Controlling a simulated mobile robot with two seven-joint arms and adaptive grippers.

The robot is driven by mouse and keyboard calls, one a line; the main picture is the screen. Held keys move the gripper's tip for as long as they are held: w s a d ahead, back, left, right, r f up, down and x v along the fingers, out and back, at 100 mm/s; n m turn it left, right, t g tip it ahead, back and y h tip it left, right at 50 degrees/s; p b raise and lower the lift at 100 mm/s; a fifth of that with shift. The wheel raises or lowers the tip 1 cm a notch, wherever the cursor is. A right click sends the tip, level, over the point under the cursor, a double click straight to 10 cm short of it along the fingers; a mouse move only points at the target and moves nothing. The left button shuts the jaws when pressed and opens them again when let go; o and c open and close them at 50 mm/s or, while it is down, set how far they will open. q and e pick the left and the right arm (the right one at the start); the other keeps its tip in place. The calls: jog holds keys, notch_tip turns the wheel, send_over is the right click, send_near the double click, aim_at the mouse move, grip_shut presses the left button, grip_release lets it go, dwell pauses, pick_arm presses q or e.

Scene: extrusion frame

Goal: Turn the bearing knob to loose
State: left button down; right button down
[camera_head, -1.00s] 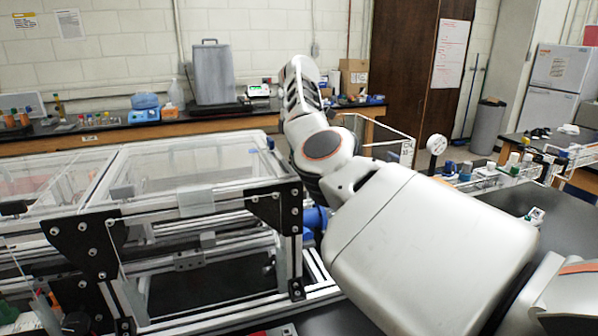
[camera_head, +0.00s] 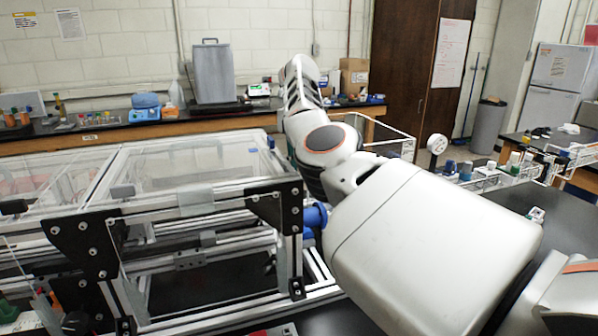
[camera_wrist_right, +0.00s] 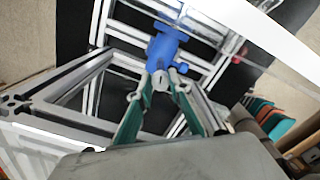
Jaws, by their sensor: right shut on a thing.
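The blue bearing body (camera_wrist_right: 166,48) sits on the aluminium frame in the right wrist view, with its small grey knob (camera_wrist_right: 160,80) facing my gripper. My right gripper (camera_wrist_right: 160,84) has its two green-sided fingers closed in on either side of the grey knob, shut on it. In the head view, a blue part (camera_head: 314,217) shows at the frame's right end, partly covered by my right arm. My right gripper is hidden behind the arm there. My left gripper is not in view.
The extrusion frame (camera_head: 250,190) with clear top panels and black corner plates fills the left of the head view. A white wire rack (camera_head: 510,170) with coloured caps stands at the right on a dark table. A bench (camera_head: 100,125) runs along the back wall.

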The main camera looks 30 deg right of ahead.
jog(key=c, duration=1.9)
grip_release()
